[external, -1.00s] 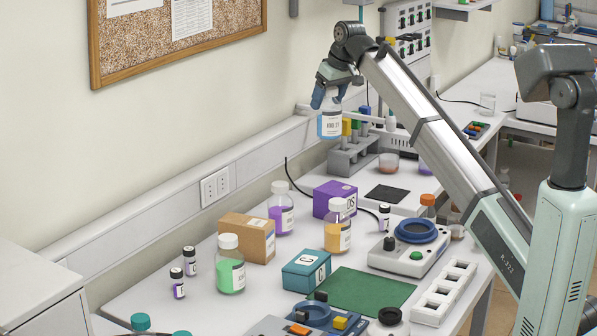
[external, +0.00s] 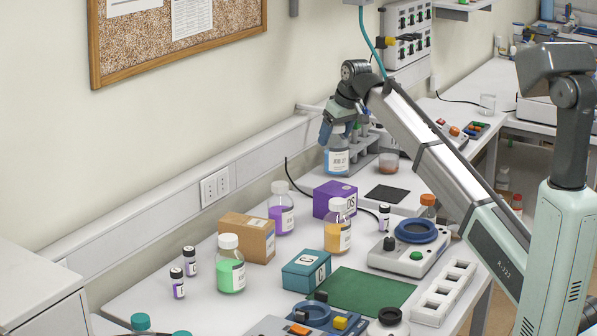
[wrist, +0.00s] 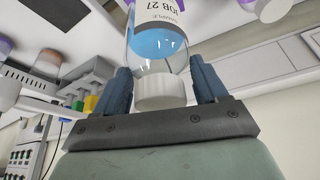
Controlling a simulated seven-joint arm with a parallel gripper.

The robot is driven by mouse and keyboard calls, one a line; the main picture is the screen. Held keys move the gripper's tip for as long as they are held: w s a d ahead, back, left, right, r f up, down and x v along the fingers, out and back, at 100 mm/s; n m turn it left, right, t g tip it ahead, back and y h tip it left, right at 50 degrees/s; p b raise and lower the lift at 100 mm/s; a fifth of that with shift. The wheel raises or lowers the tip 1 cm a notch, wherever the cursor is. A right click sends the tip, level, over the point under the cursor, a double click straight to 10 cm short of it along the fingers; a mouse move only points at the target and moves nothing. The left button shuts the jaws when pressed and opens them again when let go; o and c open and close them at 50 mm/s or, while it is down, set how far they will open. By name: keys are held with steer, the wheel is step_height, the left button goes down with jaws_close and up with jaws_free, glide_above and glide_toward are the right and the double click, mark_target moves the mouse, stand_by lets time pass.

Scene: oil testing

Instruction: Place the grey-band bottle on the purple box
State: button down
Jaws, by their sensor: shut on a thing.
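My gripper (external: 333,132) is shut on a clear bottle (external: 337,162) with blue liquid and a white label, and holds it upright by its upper part. In the wrist view the same bottle (wrist: 160,50) shows its white cap between the blue fingers (wrist: 163,85), and a label with a greyish band. The purple box (external: 335,199) stands on the bench in front of and just below the bottle in the external view. I cannot tell whether the bottle is over the box, but no contact shows. The box is not clearly seen in the wrist view.
A tube rack (external: 361,157) is close behind the bottle. A purple-liquid bottle (external: 282,212) and a yellow-liquid bottle (external: 338,230) stand beside the purple box. A brown box (external: 247,237) is to the left. A dark mat (external: 387,194) lies bare to the right.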

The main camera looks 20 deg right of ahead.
mark_target(335, 149)
steer(key=shift+f, duration=2.15)
steer(key=shift+f, duration=0.1)
steer(key=shift+c, duration=0.2)
jaws_free()
steer(key=v, duration=1.2)
